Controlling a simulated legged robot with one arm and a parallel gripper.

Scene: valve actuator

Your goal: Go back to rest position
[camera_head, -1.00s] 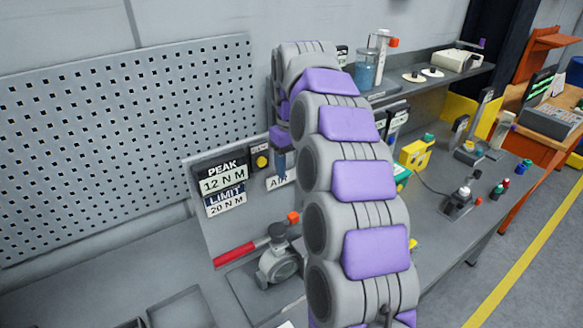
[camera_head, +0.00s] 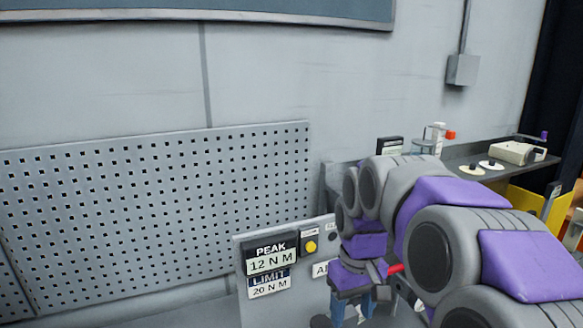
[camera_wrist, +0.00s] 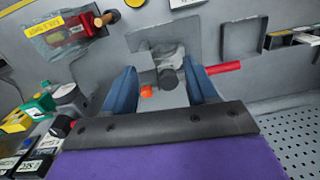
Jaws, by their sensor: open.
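My gripper (camera_wrist: 163,72) shows in the wrist view as two blue fingers spread apart, with nothing held between them. A grey valve (camera_wrist: 168,78) with a red lever (camera_wrist: 222,68) and an orange knob (camera_wrist: 146,91) lies beyond and between the fingertips, seemingly apart from them. In the head view my gripper (camera_head: 352,307) points down in front of the gauge panel, its fingertips near the bottom edge. My purple and grey arm is bent, crossing the lower right. The valve is mostly out of the head view.
The panel with a "PEAK 12 N M" sign (camera_head: 271,258) and yellow button (camera_head: 310,246) stands close behind my gripper. A pegboard (camera_head: 160,215) covers the left wall. A shelf (camera_head: 500,165) holds a beige device (camera_head: 515,152).

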